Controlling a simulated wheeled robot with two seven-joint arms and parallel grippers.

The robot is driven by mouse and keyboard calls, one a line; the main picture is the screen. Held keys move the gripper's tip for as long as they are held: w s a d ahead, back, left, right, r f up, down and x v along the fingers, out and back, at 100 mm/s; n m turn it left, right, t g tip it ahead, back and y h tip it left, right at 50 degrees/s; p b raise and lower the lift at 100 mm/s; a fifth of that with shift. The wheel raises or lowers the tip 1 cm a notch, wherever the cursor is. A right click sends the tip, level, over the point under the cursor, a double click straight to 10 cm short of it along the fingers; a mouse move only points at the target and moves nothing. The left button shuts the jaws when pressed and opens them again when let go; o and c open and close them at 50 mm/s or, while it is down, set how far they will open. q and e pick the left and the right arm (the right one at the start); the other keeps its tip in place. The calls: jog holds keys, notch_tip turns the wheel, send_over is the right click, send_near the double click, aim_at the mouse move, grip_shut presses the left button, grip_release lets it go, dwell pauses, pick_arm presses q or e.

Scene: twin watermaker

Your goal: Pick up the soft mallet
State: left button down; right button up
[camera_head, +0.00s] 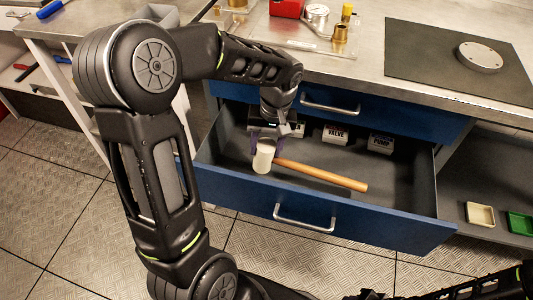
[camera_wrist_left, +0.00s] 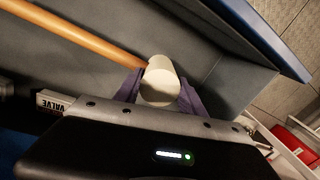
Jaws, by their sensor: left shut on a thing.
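The soft mallet has a cream cylindrical head (camera_head: 263,158) and a long wooden handle (camera_head: 325,175). It is at the open blue drawer (camera_head: 290,205), its handle stretching right across the drawer's inside. My left gripper (camera_head: 266,145) reaches down from above and is shut on the mallet's head. In the left wrist view the head (camera_wrist_left: 160,80) sits between the two purple fingers, and the handle (camera_wrist_left: 85,32) runs to the upper left. I cannot tell whether the mallet touches the drawer floor. My right arm shows at the bottom right, but its gripper is not clear.
Boxes labelled VALVE (camera_head: 335,134) and PUMP (camera_head: 381,143) stand at the drawer's back. The metal worktop (camera_head: 360,65) above holds a dark mat (camera_head: 430,60) with a round metal disc (camera_head: 480,56). A cream tray (camera_head: 480,214) and a green tray (camera_head: 520,223) lie on the right shelf.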

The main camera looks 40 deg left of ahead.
pick_arm(q)
notch_tip(320, 180, up, 5)
jog(key=shift+r+p, duration=0.1)
jog(key=shift+p, duration=0.2)
dwell(0.4)
jog(key=c, duration=1.3)
grip_release()
grip_shut()
